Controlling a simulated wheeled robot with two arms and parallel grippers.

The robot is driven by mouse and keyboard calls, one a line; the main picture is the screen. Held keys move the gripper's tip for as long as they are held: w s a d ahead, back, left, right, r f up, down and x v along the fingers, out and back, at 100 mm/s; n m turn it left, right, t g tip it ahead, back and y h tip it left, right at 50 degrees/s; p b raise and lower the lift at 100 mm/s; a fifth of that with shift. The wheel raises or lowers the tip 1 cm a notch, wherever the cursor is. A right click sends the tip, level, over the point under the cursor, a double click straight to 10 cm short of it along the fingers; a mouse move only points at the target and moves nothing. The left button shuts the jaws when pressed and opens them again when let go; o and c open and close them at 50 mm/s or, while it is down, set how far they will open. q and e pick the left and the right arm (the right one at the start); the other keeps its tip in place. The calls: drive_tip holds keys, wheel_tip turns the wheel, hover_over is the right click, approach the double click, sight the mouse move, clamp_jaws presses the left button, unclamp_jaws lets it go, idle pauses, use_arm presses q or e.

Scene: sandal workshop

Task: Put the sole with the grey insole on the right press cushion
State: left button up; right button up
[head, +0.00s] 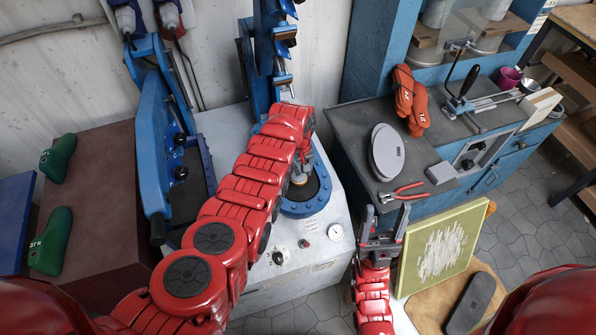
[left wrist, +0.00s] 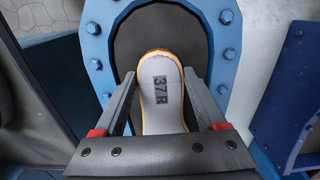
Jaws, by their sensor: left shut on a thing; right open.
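The sole (left wrist: 160,110) with a pale grey insole marked 37R and a tan rim is between the fingers of my left gripper (left wrist: 160,78), which is shut on it. The right press cushion is the dark pad (left wrist: 185,30) inside a blue bolted ring. The sole is over this pad; I cannot tell whether it touches. In the head view the cushion (head: 318,188) shows beside my left gripper (head: 298,172), and my arm hides most of the sole. My right gripper (head: 384,222) is open and empty in front of the bench.
Blue press arms (head: 268,55) stand raised behind the cushions. The bench at right carries a grey oval piece (head: 387,152), red pliers (head: 397,193) and orange gloves (head: 410,100). Green lasts (head: 52,240) are at left.

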use_arm(q)
drive_tip(key=shift+f+b, duration=0.3)
drive_tip(key=shift+b, duration=0.05)
idle(0.3)
drive_tip(key=o, duration=1.2)
drive_tip(key=shift+r, duration=0.15)
drive_tip(key=shift+r, duration=0.6)
wheel_tip(320, 180, up, 16)
drive_tip(key=p, duration=0.3)
drive_tip(key=shift+f, duration=0.1)
